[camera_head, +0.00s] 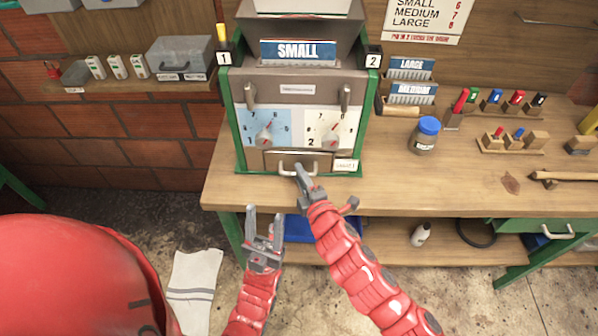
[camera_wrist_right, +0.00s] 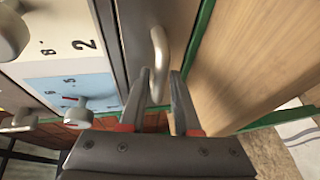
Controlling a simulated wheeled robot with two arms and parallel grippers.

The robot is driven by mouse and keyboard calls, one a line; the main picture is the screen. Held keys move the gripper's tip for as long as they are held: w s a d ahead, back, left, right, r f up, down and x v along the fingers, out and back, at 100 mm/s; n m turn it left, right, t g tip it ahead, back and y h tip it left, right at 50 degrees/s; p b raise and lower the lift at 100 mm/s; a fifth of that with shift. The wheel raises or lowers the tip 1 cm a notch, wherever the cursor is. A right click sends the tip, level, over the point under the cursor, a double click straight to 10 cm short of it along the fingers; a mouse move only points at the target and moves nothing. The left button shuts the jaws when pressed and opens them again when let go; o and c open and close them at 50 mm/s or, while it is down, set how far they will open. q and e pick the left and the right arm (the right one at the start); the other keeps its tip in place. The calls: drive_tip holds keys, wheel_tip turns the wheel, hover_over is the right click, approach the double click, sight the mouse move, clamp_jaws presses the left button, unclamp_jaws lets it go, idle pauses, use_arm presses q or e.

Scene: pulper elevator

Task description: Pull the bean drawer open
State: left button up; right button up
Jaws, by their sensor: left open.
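The bean drawer (camera_head: 275,160) is a flat panel low on the front of the green-framed machine, with a pale curved handle (camera_head: 300,163). It looks shut. My right gripper (camera_head: 299,172) is at this handle. In the right wrist view the handle (camera_wrist_right: 158,45) reaches in between the two fingertips of my right gripper (camera_wrist_right: 160,75). The fingers stand apart on either side of it, and I see no clear grip; whether a finger touches it I cannot tell. My left gripper (camera_head: 264,212) is open and empty, in front of the bench edge, lower and to the left.
The machine (camera_head: 300,85) stands on a wooden bench (camera_head: 430,185). Two dials (camera_head: 264,138) and two levers are on its front. A blue-lidded jar (camera_head: 426,136), small blocks and markers lie to the right. Bench beside the drawer is clear.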

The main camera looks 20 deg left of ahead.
drive_tip(key=shift+w+a+f, duration=0.1)
drive_tip(key=shift+w+a, duration=0.25)
drive_tip(key=shift+a, duration=0.1)
clamp_jaws()
drive_tip(key=shift+d, duration=0.1)
idle(1.1)
